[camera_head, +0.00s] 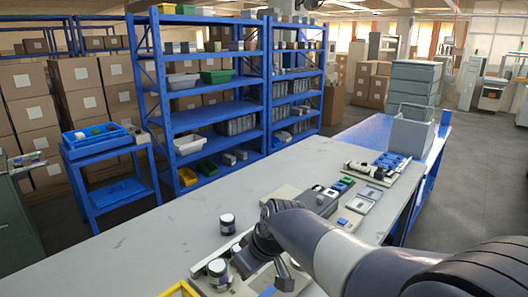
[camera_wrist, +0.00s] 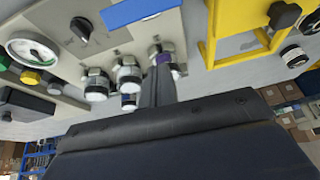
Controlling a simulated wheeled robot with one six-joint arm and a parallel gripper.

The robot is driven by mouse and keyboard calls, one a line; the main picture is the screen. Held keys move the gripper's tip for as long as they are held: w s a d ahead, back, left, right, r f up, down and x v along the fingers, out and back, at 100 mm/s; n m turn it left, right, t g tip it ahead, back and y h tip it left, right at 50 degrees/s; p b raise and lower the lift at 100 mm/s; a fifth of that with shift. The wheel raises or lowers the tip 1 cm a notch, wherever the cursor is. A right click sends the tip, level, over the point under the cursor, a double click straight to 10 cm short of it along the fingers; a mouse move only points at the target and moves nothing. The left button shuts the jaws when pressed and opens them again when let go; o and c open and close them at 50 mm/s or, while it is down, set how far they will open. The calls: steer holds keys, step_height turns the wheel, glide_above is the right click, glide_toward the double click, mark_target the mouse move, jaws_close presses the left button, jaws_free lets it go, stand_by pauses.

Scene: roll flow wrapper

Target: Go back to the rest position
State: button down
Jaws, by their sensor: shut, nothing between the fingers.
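The panel also bears a round gauge (camera_wrist: 32,50) and a black knob (camera_wrist: 81,29). My arm hides part of the equipment in the head view.
A yellow frame (camera_wrist: 237,30) stands right of the panel. A dark jar with a white top (camera_head: 227,222) stands on the table. Small devices (camera_head: 350,190) and a grey caddy (camera_head: 411,135) lie farther back. Blue shelving (camera_head: 210,112) stands behind. The table's left part is clear.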

steer(key=s+d+r+t+y+b, duration=0.2)
steer(key=s+d+r+b, duration=0.5)
steer(key=w+a+f+g+h+p, duration=0.5)
steer(key=w+a+f+p, duration=0.4)
steer(key=p, duration=1.2)
steer(key=shift+w+a+f+g+h, duration=0.2)
steer(key=shift+a+f+g+h, duration=0.1)
steer(key=shift+a+h, duration=0.45)
stand_by(0.4)
stand_by(0.5)
